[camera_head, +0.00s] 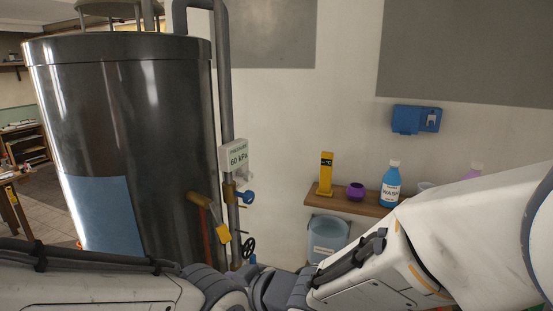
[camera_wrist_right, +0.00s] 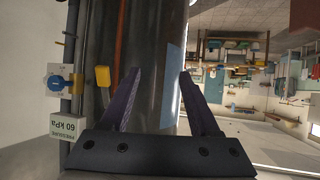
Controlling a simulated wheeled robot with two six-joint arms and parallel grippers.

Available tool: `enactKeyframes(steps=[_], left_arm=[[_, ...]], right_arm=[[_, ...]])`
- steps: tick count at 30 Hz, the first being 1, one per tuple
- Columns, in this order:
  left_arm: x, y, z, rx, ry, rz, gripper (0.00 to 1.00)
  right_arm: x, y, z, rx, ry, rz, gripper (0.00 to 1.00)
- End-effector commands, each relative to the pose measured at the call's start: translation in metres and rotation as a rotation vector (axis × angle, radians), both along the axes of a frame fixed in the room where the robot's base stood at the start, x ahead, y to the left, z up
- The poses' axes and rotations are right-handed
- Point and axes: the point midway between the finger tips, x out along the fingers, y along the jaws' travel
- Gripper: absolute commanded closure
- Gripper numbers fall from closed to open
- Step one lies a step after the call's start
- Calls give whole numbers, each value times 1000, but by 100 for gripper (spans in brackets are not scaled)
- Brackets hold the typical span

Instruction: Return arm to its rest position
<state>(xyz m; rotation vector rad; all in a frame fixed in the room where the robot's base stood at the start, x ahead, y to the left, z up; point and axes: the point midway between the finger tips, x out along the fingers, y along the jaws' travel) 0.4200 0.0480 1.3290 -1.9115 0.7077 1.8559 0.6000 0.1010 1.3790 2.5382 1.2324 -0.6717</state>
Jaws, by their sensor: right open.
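My right gripper (camera_wrist_right: 160,74) is open and empty in its wrist view, its two dark fingers spread apart in front of the large metal tank. No object is between the fingers. In the head view my right arm (camera_head: 470,235) reaches in from the right and my left arm (camera_head: 90,290) from the left. Both arms run along the bottom of the picture, and their dark wrist parts come close together near the bottom middle; I cannot tell whether they touch. Neither gripper's fingers can be made out in the head view.
The metal tank (camera_head: 130,130) stands at left, with a yellow-handled valve (camera_head: 221,240), blue knob (camera_head: 246,197) and pressure display (camera_head: 235,156) beside it. A wall shelf (camera_head: 335,202) holds a yellow thermometer (camera_head: 326,174), purple pot (camera_head: 355,191) and blue bottle (camera_head: 391,186). A bucket (camera_head: 327,235) is below.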

Motion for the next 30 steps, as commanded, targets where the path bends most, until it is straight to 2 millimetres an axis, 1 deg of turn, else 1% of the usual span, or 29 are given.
enactKeyframes(steps=[1, 5, 8, 11, 14, 16, 17, 18, 20, 21, 23, 24, 27, 30], left_arm=[[0, 0, -9, 1, 1, 0, 57], [0, 0, -22, 1, 1, 0, 57], [0, 0, -34, 0, 0, 1, 57], [0, 0, -50, 0, 0, 1, 57], [0, 0, -69, 0, 0, 1, 57], [0, 0, -85, 0, 0, 1, 57], [0, 0, -93, 0, 0, 1, 57], [0, 0, -105, 0, 0, 2, 57], [0, 0, -125, 0, 0, 2, 57], [0, 0, -139, 0, 0, 2, 57], [0, 0, -156, 0, 0, 2, 57], [0, 0, -164, 1, 1, 3, 57], [0, 0, -179, 0, 0, 3, 57], [0, 0, -186, 0, 0, 3, 57]], right_arm=[[1, -6, -10, -16, 6, -19, 38], [1, -20, -28, -67, 28, -63, 38], [-1, -32, -46, -113, 56, -100, 38], [-6, -46, -69, -172, 95, -142, 38], [-16, -62, -95, -241, 149, -185, 38], [-26, -76, -118, -295, 199, -220, 38], [-32, -81, -129, -319, 229, -229, 38], [-42, -90, -145, -356, 273, -243, 38], [-61, -104, -170, -414, 350, -263, 38], [-77, -113, -186, -454, 408, -271, 38], [-102, -125, -207, -507, 499, -274, 38], [-117, -131, -216, -536, 553, -269, 38], [-151, -141, -232, -591, 668, -249, 38], [-171, -147, -237, -623, 737, -229, 38]])
